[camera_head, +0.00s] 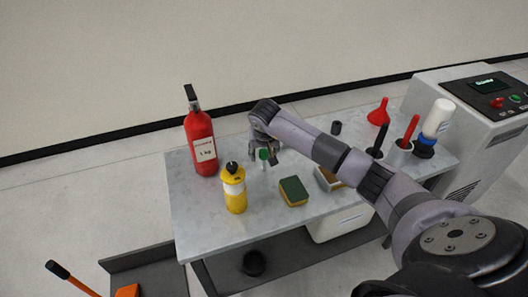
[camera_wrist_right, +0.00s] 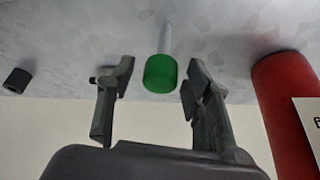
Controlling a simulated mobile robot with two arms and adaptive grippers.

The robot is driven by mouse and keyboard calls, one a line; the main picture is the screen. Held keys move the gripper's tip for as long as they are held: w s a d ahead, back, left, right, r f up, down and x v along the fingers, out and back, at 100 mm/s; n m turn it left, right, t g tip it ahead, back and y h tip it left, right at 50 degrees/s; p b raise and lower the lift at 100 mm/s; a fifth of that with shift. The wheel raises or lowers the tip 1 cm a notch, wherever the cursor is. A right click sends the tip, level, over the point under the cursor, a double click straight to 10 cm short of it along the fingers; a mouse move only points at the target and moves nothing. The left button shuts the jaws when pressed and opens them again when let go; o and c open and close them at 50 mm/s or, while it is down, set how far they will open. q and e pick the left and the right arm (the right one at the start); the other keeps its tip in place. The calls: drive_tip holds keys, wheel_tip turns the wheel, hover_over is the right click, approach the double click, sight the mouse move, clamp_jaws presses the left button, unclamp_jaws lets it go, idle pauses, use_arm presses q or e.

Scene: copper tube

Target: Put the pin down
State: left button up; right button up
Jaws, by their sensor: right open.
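The pin (camera_head: 264,155) has a green head and a pale grey shaft, and it looks upright on the table (camera_head: 205,240). In the right wrist view the pin (camera_wrist_right: 160,72) is between the two fingers, with a gap on each side of its green head. My right gripper (camera_head: 263,150) is open around the pin and does not appear to touch it. In the head view the gripper partly hides the pin. My left gripper is not in view.
A red fire extinguisher (camera_head: 201,143) and a yellow bottle (camera_head: 234,190) stand to the left. A sponge (camera_head: 293,191) lies in front. The table's front left is clear.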

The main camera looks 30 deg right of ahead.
drive_tip(key=shift+r, duration=0.1)
drive_tip(key=shift+r, duration=0.25)
drive_tip(key=v, duration=1.1)
drive_tip(key=shift+s+r+b, duration=0.15)
drive_tip(key=shift+r+b, duration=0.1)
drive_tip(key=shift+b, duration=0.1)
drive_tip(key=shift+a, duration=0.1)
